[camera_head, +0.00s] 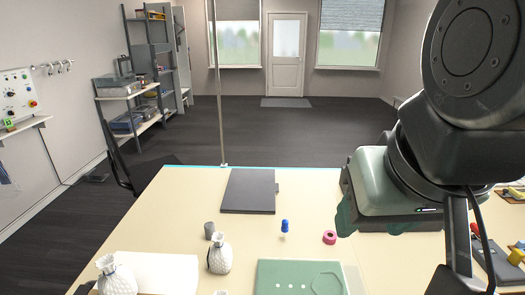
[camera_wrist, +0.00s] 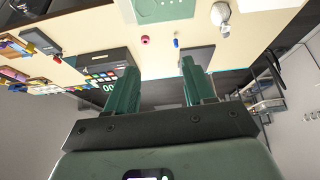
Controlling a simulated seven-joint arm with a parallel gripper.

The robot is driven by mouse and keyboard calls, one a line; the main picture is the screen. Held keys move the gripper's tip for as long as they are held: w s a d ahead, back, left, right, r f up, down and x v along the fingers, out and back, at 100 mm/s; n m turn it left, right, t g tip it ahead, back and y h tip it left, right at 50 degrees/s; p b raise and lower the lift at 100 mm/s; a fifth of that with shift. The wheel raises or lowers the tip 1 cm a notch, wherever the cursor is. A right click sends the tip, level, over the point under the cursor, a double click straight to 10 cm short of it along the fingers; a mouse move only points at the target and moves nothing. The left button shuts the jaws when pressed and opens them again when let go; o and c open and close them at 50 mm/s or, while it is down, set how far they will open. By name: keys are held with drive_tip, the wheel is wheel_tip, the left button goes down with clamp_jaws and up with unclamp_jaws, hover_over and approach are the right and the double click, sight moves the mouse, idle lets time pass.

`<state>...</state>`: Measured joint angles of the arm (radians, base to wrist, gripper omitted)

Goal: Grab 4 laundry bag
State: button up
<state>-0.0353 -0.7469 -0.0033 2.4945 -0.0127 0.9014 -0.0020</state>
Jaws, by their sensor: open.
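Two small white, patterned, bag-like things with pinched necks stand at the near left of the table (camera_head: 190,182). One bag (camera_head: 220,258) is left of centre; the other bag (camera_head: 116,278) is further left, partly cut by the bottom edge. I take these for the laundry bags; no others are clear. One white bag (camera_wrist: 221,16) also shows at the top of the wrist view. My gripper (camera_wrist: 160,82) is open and empty, its green fingers apart. In the head view it hangs over the right side of the table, well right of the bags.
A dark flat case (camera_head: 249,190), a grey cylinder (camera_head: 209,230), a blue item (camera_head: 285,226), a pink ring (camera_head: 329,237) and a green board (camera_head: 300,278) lie on the table. A thin upright pole (camera_head: 217,90) stands at the far edge. The table's middle has free room.

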sight(213, 248)
drive_tip(key=shift+a, duration=0.1)
drive_tip(key=w+a+f+m+g+y, duration=0.8)
drive_tip(key=w+a+f, duration=0.5)
drive_tip(key=w+f, duration=0.3)
drive_tip(key=w+a+f+m+t+y, duration=0.25)
drive_tip(key=w+f+m+y, duration=0.35)
drive_tip(key=f, duration=0.4)
drive_tip(key=w+a+f+m+t+y, duration=0.2)
drive_tip(key=w+f+m+t+y, duration=0.4)
drive_tip(key=f, duration=0.5)
drive_tip(key=a, duration=0.1)
drive_tip(key=a+g+h, duration=0.1)
drive_tip(key=a, duration=0.1)
drive_tip(key=a+m+g+h, duration=0.1)
drive_tip(key=a, duration=0.1)
drive_tip(key=shift+w+a+r, duration=0.15)
drive_tip(key=shift+w, duration=0.1)
drive_tip(key=shift+x, duration=2.7)
clamp_jaws()
drive_tip(key=shift+r, duration=0.1)
